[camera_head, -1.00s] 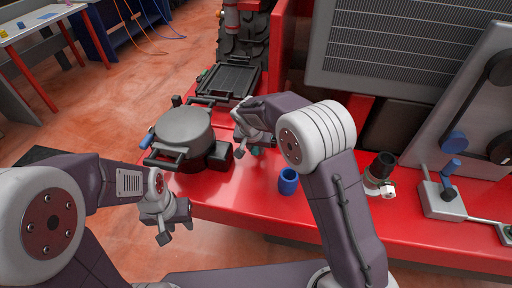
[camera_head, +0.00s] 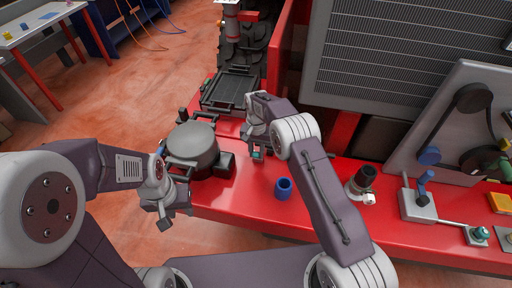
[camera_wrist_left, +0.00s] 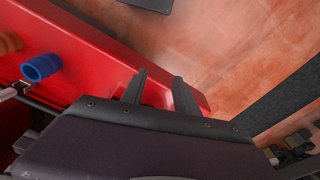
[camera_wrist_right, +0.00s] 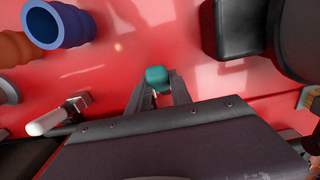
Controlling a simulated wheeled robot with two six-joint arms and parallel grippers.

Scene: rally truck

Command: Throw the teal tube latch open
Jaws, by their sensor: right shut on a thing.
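The teal tube latch (camera_head: 257,154) is a small teal knob low over the red surface, right of the round dark grey pot-like part. In the right wrist view the latch (camera_wrist_right: 157,77) sits between my right fingertips. My right gripper (camera_head: 256,148) is shut on it, and its fingers hide most of whatever is under the knob. My left gripper (camera_head: 172,217) hangs in front of the red ledge, over the floor. In the left wrist view its fingers (camera_wrist_left: 160,80) stand apart with nothing between them.
The round dark pot-like part (camera_head: 191,146) stands left of my right gripper. A blue cup (camera_head: 284,188) stands in front of it on the red ledge (camera_head: 320,222). A black-topped fitting (camera_head: 361,183) and a grey lever block (camera_head: 418,205) are further right. Open floor lies left.

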